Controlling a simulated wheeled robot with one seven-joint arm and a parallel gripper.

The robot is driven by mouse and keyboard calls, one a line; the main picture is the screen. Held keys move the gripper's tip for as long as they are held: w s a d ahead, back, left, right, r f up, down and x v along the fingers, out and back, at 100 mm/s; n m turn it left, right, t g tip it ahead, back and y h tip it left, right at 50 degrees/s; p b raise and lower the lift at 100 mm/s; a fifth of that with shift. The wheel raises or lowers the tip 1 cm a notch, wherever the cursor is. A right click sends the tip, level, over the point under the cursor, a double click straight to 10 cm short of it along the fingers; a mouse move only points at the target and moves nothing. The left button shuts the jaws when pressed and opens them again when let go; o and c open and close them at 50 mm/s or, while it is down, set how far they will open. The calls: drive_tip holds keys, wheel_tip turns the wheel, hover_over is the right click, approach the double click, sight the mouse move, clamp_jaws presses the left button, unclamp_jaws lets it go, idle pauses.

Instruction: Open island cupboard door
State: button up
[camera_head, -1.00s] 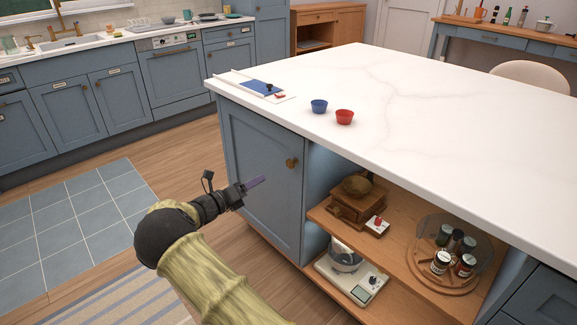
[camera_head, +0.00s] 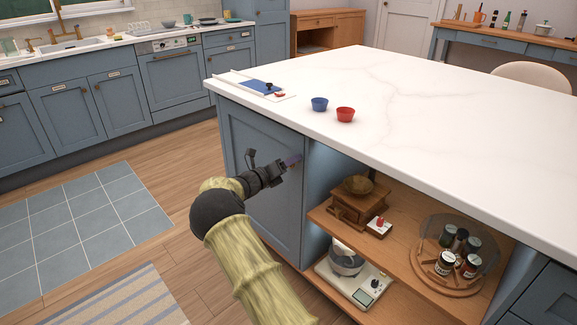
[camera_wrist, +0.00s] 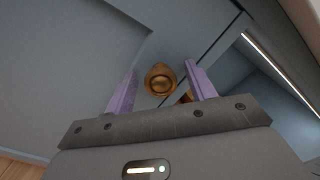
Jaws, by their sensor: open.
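The island cupboard door (camera_head: 262,190) is a blue-grey panel at the left end of the island, and it looks shut. Its round brass knob (camera_wrist: 161,80) shows in the wrist view between the two purple fingers of my gripper (camera_wrist: 160,88). The fingers are apart, one on each side of the knob, and I see a gap on both sides. In the head view my gripper (camera_head: 293,160) is at the upper right of the door and hides most of the knob.
Right of the door are open wooden shelves (camera_head: 405,262) with a grinder (camera_head: 355,203), a scale (camera_head: 350,282) and a jar carousel (camera_head: 450,250). Floor left of the island is clear.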

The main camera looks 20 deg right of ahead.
drive_tip(key=shift+c, duration=0.4)
clamp_jaws()
drive_tip(key=shift+s+a, duration=0.1)
